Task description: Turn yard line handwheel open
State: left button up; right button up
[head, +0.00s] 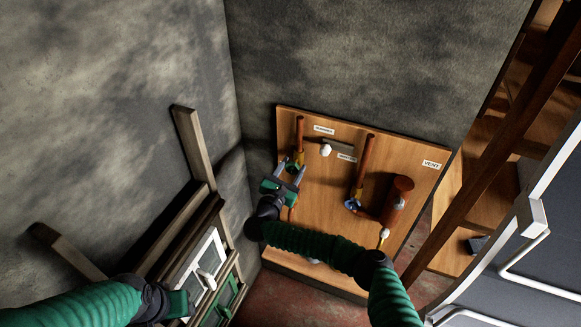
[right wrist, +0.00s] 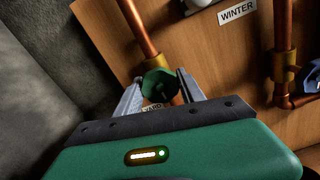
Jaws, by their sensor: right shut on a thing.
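The yard line handwheel is a small green wheel (right wrist: 160,84) on a copper pipe with a brass fitting. A label reading YARD (right wrist: 153,107) shows partly behind my gripper. My right gripper (right wrist: 158,88) has one finger on each side of the wheel and is shut on it. In the head view my right gripper (head: 291,169) is at the left pipe (head: 299,130) of the wooden board, and the wheel is small there. My left gripper (head: 180,303) is at the lower left beside a framed panel, away from the board; its fingers are not clear.
The wooden board (head: 335,225) also carries a middle pipe (head: 364,160) with a blue wheel (head: 352,204), a copper cylinder (head: 397,200), and WINTER (right wrist: 237,12) and VENT (head: 431,164) labels. A grey wall stands close at left. A ladder-like white frame (head: 535,215) is at right.

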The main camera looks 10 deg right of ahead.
jog(key=o, duration=1)
jog(key=shift+a+r, duration=0.15)
jog(key=shift+o, duration=1.3)
jog(key=shift+w, duration=0.1)
jog(key=shift+o, duration=0.5)
jog(key=shift+a, duration=0.1)
jog(key=shift+s+a+f, duration=0.15)
jog(key=shift+s+f, duration=0.05)
jog(key=shift+s, duration=0.15)
jog(key=b+v, duration=0.2)
jog(key=v, duration=0.9)
jog(key=shift+a, duration=0.3)
